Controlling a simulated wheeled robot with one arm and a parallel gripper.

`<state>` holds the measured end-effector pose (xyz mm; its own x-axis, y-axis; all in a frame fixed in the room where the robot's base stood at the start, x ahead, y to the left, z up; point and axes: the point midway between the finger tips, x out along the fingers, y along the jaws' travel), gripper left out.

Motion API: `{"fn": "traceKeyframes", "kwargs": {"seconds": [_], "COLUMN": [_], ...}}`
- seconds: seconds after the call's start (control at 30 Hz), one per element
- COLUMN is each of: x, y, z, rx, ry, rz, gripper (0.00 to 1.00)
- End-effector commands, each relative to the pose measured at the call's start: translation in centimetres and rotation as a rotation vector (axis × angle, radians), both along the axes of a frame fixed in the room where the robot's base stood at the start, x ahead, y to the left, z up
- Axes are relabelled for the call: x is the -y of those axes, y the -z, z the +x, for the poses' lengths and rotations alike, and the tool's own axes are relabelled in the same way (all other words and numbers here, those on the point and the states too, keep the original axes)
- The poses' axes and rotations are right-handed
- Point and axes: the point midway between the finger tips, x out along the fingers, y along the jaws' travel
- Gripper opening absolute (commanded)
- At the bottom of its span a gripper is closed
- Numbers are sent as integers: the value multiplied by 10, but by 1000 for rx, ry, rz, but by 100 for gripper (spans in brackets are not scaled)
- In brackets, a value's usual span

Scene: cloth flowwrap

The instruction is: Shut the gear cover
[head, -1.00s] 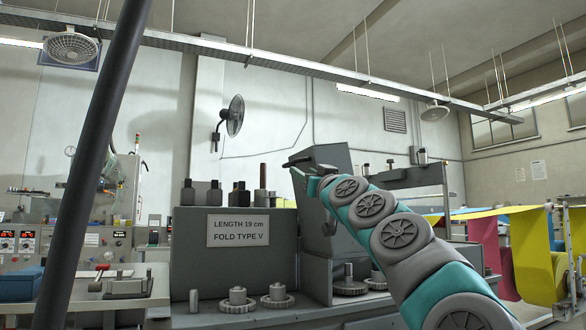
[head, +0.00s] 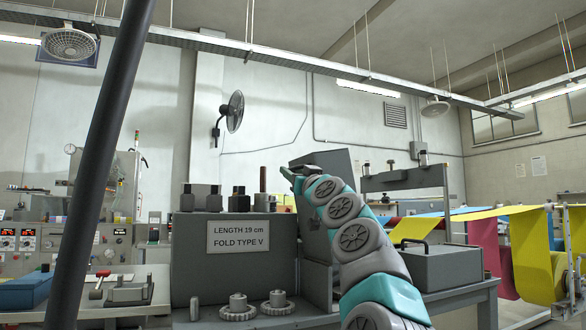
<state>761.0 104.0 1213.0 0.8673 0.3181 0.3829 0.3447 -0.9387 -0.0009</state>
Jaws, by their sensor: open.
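The grey gear cover (head: 338,160) stands raised on the machine, right of the sign box, with its lower part hidden behind my arm. My gripper (head: 294,171) is at the cover's upper left side, small and seen from behind, with its jaws open. I cannot tell whether it touches the cover. Toothed gears (head: 238,307) lie exposed on the machine deck at the lower left of my arm. Any gears behind the arm are hidden.
A grey box with a sign (head: 238,236) reading "LENGTH 19 cm, FOLD TYPE V" stands left of the cover. A grey box with a black handle (head: 437,268) is to the right. A dark slanted post (head: 103,150) crosses the left. Yellow sheets (head: 535,250) hang far right.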

Motion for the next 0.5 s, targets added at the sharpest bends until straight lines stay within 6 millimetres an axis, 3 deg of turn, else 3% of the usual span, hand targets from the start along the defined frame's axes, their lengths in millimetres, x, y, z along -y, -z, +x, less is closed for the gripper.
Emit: {"fn": "traceKeyframes", "kwargs": {"seconds": [0.5], "x": [-3], "y": [-2], "z": [6], "rx": [-1], "ry": [-2], "rz": [-1], "gripper": [45]}}
